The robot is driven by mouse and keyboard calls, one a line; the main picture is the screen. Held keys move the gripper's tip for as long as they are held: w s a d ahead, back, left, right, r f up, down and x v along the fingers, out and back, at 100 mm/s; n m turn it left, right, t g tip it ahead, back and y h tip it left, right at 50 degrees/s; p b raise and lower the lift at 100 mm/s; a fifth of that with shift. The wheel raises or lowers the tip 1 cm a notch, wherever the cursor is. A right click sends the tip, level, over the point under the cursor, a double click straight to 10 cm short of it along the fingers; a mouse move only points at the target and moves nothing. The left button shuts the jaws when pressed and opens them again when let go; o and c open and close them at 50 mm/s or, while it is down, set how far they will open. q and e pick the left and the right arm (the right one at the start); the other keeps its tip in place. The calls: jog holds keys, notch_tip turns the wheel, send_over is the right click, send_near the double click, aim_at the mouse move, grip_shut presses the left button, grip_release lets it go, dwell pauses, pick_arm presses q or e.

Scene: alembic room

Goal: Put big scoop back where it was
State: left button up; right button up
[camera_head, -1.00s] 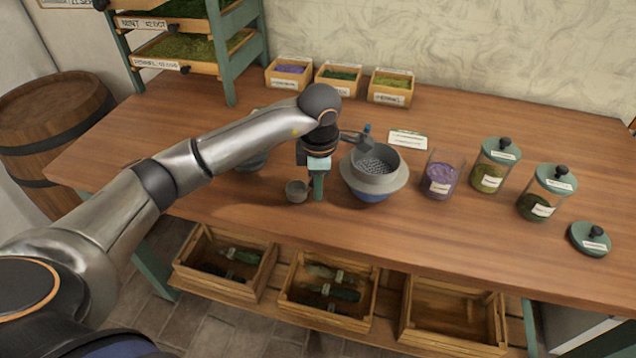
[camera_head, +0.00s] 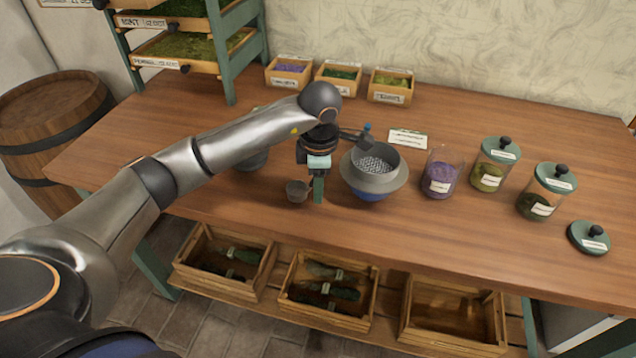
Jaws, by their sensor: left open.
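The big scoop appears to be the small grey cup (camera_head: 297,190) low on the table, beside the green upright piece at my left gripper; I cannot tell its handle from that green piece. My left gripper (camera_head: 318,180) points down over the table at this spot, open, with its fingers partly hidden by the wrist. A grey sieve (camera_head: 375,160) sits in a pale bowl (camera_head: 368,184) just to the right, with its handle reaching left behind the gripper. My right gripper is not in view.
A dark bowl (camera_head: 252,158) stands left, partly behind my arm. A glass jar of purple herb (camera_head: 440,174), two lidded jars (camera_head: 495,165) (camera_head: 546,192) and a loose lid (camera_head: 589,237) stand right. Small herb boxes (camera_head: 337,79) line the back. Crates (camera_head: 327,290) sit below.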

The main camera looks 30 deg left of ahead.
pick_arm(q)
notch_tip(320, 180, up, 12)
jog(key=s, duration=0.1)
jog(key=shift+d, duration=0.45)
